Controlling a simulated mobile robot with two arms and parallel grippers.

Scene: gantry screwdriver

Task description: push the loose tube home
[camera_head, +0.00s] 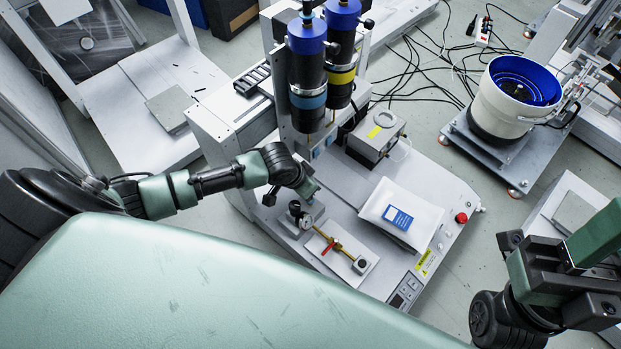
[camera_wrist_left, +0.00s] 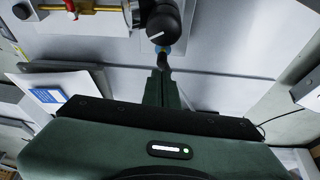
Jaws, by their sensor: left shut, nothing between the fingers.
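In the left wrist view, a short dark tube (camera_wrist_left: 163,61) shows between a blue collar (camera_wrist_left: 161,48) and my fingertips. The collar is under a round black knob with a white mark (camera_wrist_left: 163,23). My left gripper (camera_wrist_left: 160,77) is shut and empty, its tips at or very near the tube; I cannot tell whether they touch. In the head view my left gripper (camera_head: 306,190) is beside the gauge and regulator (camera_head: 304,220), and the tube cannot be made out. My right gripper (camera_head: 515,285) is at the lower right, away from the fixture; its jaw state is unclear.
A brass valve with a red handle (camera_head: 332,246) sits near the regulator. A white pouch with a blue label (camera_head: 418,211) lies to its right. The gantry with two dark screwdrivers (camera_head: 307,75) rises behind. A white bowl feeder (camera_head: 508,112) stands at the right.

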